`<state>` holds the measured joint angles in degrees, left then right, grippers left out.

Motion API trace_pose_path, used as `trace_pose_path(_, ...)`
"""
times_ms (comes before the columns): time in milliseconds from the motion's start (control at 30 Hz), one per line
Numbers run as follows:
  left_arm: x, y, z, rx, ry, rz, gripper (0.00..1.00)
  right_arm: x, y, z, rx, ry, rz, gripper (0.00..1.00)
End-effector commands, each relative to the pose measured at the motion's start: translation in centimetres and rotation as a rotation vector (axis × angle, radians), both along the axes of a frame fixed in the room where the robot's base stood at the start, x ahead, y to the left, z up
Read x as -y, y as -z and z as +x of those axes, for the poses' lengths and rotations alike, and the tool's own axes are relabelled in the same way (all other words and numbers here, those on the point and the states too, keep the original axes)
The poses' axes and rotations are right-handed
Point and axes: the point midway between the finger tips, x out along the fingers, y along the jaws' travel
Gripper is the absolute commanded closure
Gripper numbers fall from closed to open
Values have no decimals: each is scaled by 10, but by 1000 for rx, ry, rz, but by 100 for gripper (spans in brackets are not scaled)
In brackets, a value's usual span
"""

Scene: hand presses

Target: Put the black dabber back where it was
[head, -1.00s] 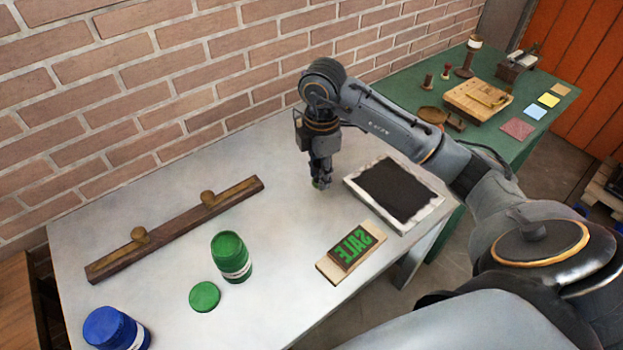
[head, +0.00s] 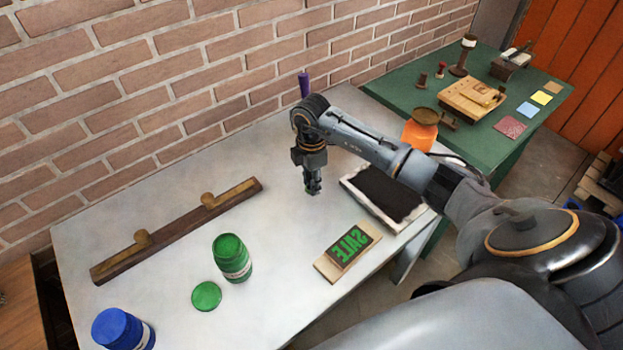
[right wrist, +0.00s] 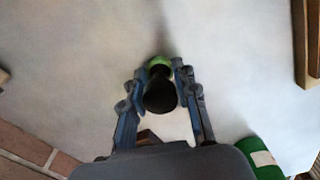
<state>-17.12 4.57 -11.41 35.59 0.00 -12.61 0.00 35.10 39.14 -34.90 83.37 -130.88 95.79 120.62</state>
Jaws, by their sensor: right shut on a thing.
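My right gripper (head: 313,186) points down over the white table, just left of the black slab in its pale frame (head: 352,200). In the right wrist view, the gripper's fingers (right wrist: 160,88) are closed around the black dabber (right wrist: 160,97), a round black handle with a bright green end. In the head view the dabber is mostly hidden by the fingers, and I cannot tell whether it touches the table. A block with green reversed SALE letters (head: 352,243) lies in front of the slab. My left gripper is out of view.
An open green jar (head: 231,262) stands beside its lid (head: 206,296). A blue jar (head: 118,330) is at the front left. A wooden bar with two knobs (head: 175,228) lies near the wall. An orange jar (head: 420,132) and a purple item (head: 304,84) stand behind my arm. Mid-table is clear.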

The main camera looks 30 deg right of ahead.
Motion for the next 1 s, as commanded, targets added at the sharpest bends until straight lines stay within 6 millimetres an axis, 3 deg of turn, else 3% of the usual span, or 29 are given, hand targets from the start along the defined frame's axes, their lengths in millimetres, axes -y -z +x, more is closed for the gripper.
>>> trace_pose_path(167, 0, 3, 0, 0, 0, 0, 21, 0, 4, 0, 0, 0, 0, 98)
trace_pose_path(200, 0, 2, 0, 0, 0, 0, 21, 0, 3, 0, 1, 0, 0, 62)
trace_pose_path(300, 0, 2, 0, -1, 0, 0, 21, 0, 2, 0, 0, 1, 0, 48)
trace_pose_path(700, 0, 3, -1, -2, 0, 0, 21, 0, -7, 1, 4, 0, 0, 48)
trace_pose_path(1000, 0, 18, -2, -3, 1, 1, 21, 0, -65, 2, 7, -1, -1, 48)
